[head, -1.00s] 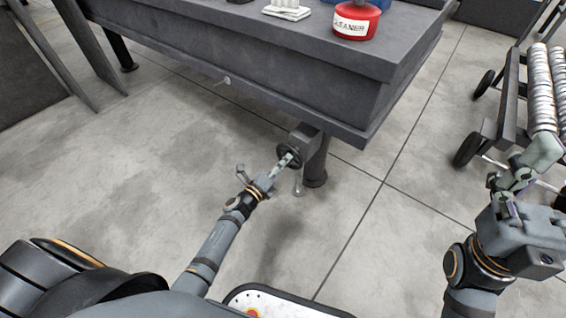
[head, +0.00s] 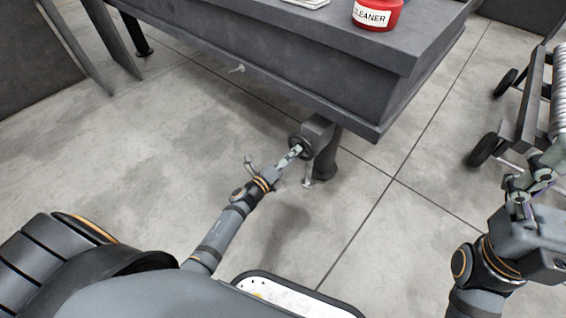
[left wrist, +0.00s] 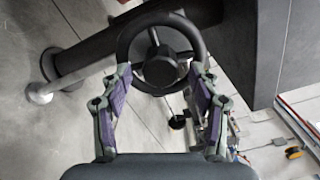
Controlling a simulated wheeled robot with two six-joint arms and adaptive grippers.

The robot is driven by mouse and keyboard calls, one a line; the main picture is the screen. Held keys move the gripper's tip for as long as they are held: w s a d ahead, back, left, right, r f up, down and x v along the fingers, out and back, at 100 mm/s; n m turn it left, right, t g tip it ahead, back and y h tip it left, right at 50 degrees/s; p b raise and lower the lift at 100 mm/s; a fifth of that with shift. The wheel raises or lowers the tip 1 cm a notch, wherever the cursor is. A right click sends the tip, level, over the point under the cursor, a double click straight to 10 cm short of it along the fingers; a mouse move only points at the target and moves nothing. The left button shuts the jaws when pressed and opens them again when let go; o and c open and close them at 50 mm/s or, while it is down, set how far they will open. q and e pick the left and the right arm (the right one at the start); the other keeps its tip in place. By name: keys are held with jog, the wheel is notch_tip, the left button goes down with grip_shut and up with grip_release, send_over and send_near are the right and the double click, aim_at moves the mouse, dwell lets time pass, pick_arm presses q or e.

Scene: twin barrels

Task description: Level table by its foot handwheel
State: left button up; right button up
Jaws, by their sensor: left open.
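The dark table (head: 300,90) stands across the top of the head view, its near corner leg (head: 325,163) on the floor. A small black handwheel (head: 296,148) is on a housing beside that leg. In the left wrist view the handwheel (left wrist: 160,69) faces me, with spokes and a round hub. My left gripper (head: 291,155) is open at the wheel. In the wrist view its fingers (left wrist: 160,76) are either side of the lower rim; contact is unclear. My right gripper (head: 535,182) is at the right edge, away from the table; its finger gap is unclear.
A red cleaner container (head: 377,14) stands on the table top. A wheeled cart (head: 515,125) with a ribbed silver load is at the right, close behind my right gripper. Floor left of my left arm is clear.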

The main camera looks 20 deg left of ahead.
pick_arm(q)
jog(key=v, duration=1)
jog(key=shift+s, duration=0.4)
jog(key=shift+a, duration=0.15)
